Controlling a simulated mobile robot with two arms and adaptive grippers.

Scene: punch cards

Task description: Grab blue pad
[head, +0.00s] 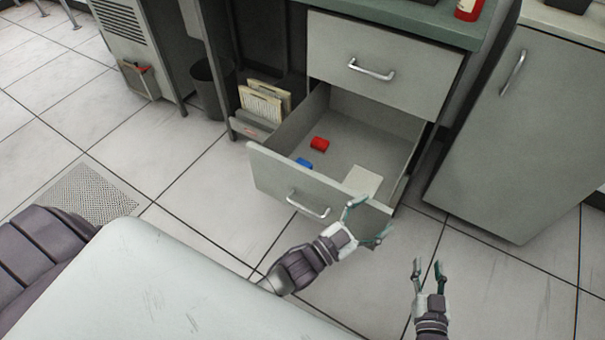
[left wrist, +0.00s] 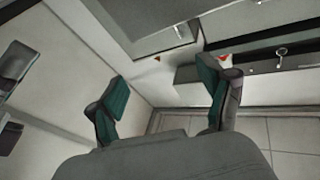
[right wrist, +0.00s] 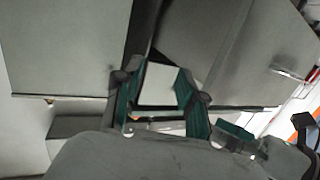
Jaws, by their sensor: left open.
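The blue pad (head: 304,163) is a small blue block lying in the open drawer (head: 270,175), close to the inside of its front panel at the left. My left gripper (head: 371,219) is open and empty, outside the drawer's front right part and to the right of the drawer handle. It stands apart from the blue pad. Its spread green fingers show in the left wrist view (left wrist: 165,88), with no blue pad between them. My right gripper (head: 428,263) is open and empty further right, over the floor. Its parted fingers show in the right wrist view (right wrist: 158,92).
A red block (head: 319,143) lies behind the blue pad in the drawer. A white sheet or pad (head: 362,181) lies at the drawer's front right. A closed drawer (head: 380,62) sits above, and a grey cabinet (head: 510,140) stands right. Floor in front is clear.

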